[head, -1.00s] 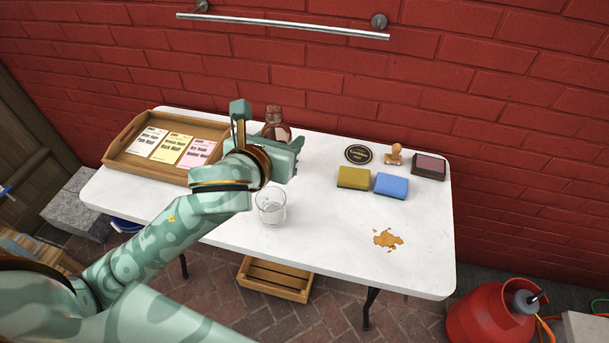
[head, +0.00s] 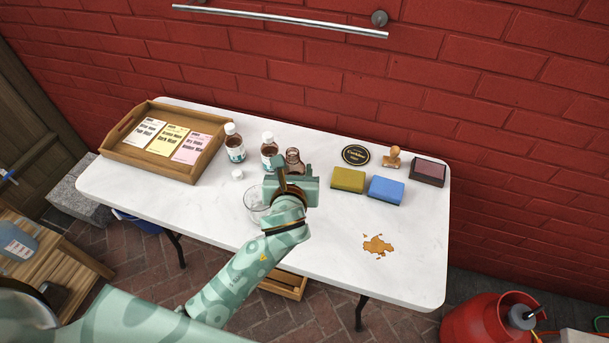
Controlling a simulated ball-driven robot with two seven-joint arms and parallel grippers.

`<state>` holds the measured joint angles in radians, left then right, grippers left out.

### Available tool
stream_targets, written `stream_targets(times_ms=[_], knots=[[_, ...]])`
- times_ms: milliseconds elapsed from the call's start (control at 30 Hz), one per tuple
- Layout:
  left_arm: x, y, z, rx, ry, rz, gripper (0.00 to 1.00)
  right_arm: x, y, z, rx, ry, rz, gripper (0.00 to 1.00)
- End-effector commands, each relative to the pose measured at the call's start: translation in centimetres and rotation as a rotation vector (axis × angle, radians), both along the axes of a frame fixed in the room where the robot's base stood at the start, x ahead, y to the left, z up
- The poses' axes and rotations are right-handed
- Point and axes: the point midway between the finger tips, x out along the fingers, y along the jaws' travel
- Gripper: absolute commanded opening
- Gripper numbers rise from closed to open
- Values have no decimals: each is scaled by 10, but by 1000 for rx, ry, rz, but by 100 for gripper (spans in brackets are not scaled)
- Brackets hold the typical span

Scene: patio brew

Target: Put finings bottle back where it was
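Two brown bottles with white caps and teal-and-white labels stand upright towards the back of the white table, a left one (head: 235,148) and a right one (head: 269,147). The labels are too small to read, so I cannot tell which is the finings bottle. A brown bottle without a white cap (head: 294,158) stands just right of them, its lower part hidden by my gripper. My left gripper (head: 288,178) is over the table in front of these bottles, apparently near the glass. Its fingers are mostly hidden, so I cannot tell if it holds anything. My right gripper is out of view.
A clear glass (head: 254,203) is partly behind my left gripper. A small white cap (head: 238,174) lies left of it. A wooden tray with cards (head: 124,158), two sponges (head: 348,180), a stamp (head: 393,158) and an ink pad (head: 428,171) are around. A brown spill (head: 377,245) marks the front right.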

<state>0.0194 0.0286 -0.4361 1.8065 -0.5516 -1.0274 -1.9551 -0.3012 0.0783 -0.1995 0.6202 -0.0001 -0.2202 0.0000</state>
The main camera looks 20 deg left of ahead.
Motion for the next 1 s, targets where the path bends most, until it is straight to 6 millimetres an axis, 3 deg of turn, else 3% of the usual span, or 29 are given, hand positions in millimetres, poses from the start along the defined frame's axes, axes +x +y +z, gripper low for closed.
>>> stream_targets(times_ms=[167,367,500,633,867,1000], knots=[[29,1,-19,0,-3,0,17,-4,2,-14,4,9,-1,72],[79,6,-44,-1,-1,-1,17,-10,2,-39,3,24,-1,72],[105,10,-71,-1,3,-1,17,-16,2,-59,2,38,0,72],[122,12,-88,-2,1,-1,17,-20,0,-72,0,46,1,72],[133,13,-98,-1,-2,-1,17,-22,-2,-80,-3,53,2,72],[137,14,-123,-2,4,-1,17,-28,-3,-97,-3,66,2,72]])
